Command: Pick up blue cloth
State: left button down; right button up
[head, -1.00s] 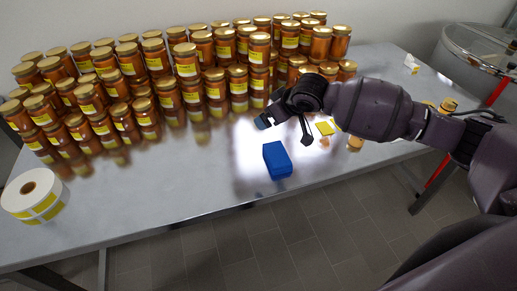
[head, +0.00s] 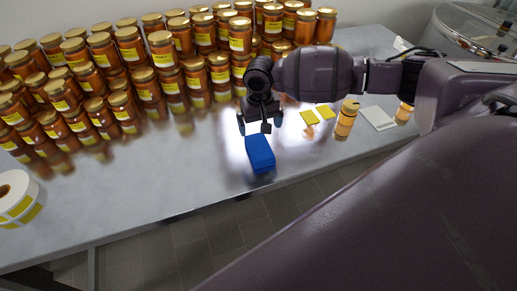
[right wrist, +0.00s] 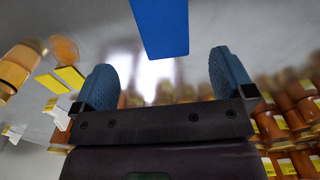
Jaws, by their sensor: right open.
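The blue cloth (head: 260,153) is a folded, block-like blue piece lying on the metal table near its front edge in the head view. It also shows at the top of the right wrist view (right wrist: 160,25), between and beyond the fingers. My right gripper (head: 259,125) points down just behind the cloth, open and empty. Its two blue finger pads (right wrist: 162,80) stand wide apart in the right wrist view. I see no contact with the cloth. My left gripper is not in view.
Many honey jars (head: 160,50) stand in rows along the back of the table (head: 190,180). A label roll (head: 18,198) is at the left.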

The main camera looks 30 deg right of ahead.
aim_at(259, 146)
notch_tip(259, 146, down, 3)
jog(key=shift+f, duration=0.2)
jog(key=shift+s+a+f, duration=0.15)
jog(key=shift+s+f, duration=0.05)
jog(key=shift+f, duration=1.15)
jog(key=shift+s+a+f, duration=0.15)
jog(key=shift+f, duration=1.15)
jog(key=c, duration=1)
notch_tip(259, 146, up, 20)
jog(key=shift+r+p, duration=0.1)
jog(key=shift+p, duration=0.3)
